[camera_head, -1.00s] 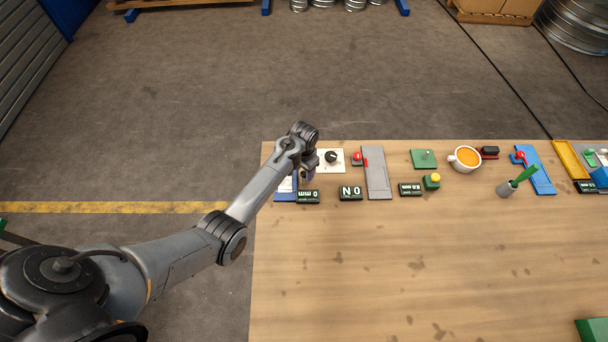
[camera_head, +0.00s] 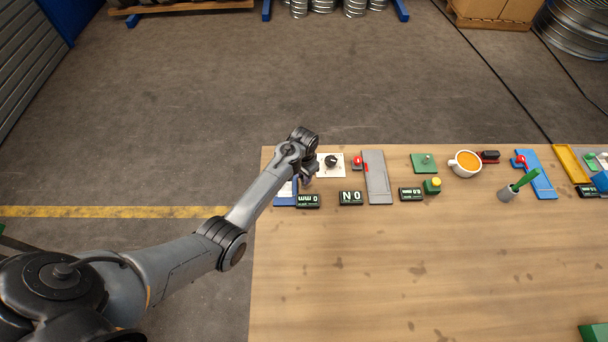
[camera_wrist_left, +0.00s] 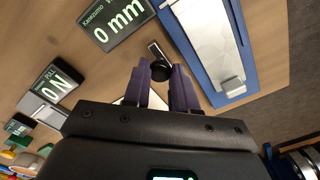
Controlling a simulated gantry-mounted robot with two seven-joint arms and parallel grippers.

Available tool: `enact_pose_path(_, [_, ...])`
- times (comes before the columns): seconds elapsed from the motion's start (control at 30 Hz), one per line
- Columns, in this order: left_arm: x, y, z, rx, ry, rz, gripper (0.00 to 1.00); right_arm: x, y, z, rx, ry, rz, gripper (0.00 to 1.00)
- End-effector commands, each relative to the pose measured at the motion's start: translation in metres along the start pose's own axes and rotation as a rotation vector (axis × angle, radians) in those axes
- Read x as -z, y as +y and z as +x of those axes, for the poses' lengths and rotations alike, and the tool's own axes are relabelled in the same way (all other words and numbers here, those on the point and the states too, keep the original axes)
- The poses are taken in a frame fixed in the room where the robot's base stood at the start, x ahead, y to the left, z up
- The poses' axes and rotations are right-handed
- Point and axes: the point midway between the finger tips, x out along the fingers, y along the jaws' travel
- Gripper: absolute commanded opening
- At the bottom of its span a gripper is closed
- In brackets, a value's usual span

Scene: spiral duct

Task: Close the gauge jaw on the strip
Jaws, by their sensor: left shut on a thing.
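The gauge is a blue-framed base (camera_head: 283,199) with a pale strip (camera_wrist_left: 202,30) lying along it. A small grey block (camera_wrist_left: 232,87) sits at one end of the strip in the left wrist view. My left gripper (camera_head: 308,181) is low at the table's far left corner, beside the gauge. In the left wrist view, its two purple fingers (camera_wrist_left: 160,86) are shut on a dark round knob (camera_wrist_left: 161,71) with a pale bar. How the knob joins the gauge is hidden. A display (camera_wrist_left: 117,22) beside it reads 0 mm. My right gripper is not in view.
A white plate with a black dial (camera_head: 331,160) is close right of the gripper. A display (camera_head: 351,198) reading 0 N and a grey plate (camera_head: 377,178) stand further right. A cup (camera_head: 466,163) and other fixtures line the far edge.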

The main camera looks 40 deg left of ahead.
Motion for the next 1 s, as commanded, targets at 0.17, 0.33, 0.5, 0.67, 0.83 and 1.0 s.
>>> enact_pose_path(0.17, [-0.008, -0.007, -0.004, 0.000, -0.003, -0.002, 0.00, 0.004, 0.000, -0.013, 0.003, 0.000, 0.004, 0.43])
enact_pose_path(0.33, [-0.020, -0.020, -0.003, 0.000, -0.003, -0.001, 0.00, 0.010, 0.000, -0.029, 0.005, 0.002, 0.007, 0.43])
enact_pose_path(0.5, [-0.022, -0.022, 0.001, 0.000, -0.001, 0.000, 0.00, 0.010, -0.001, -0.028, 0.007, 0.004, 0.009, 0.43])
enact_pose_path(0.67, [-0.021, -0.021, 0.001, 0.000, -0.001, 0.000, 0.29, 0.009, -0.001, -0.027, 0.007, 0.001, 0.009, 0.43])
enact_pose_path(0.83, [-0.021, -0.021, 0.001, 0.000, -0.001, 0.000, 0.52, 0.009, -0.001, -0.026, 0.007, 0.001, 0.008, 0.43])
enact_pose_path(1.0, [-0.021, -0.021, 0.000, 0.000, 0.000, 0.000, 0.52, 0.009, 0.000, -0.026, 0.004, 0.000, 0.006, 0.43])
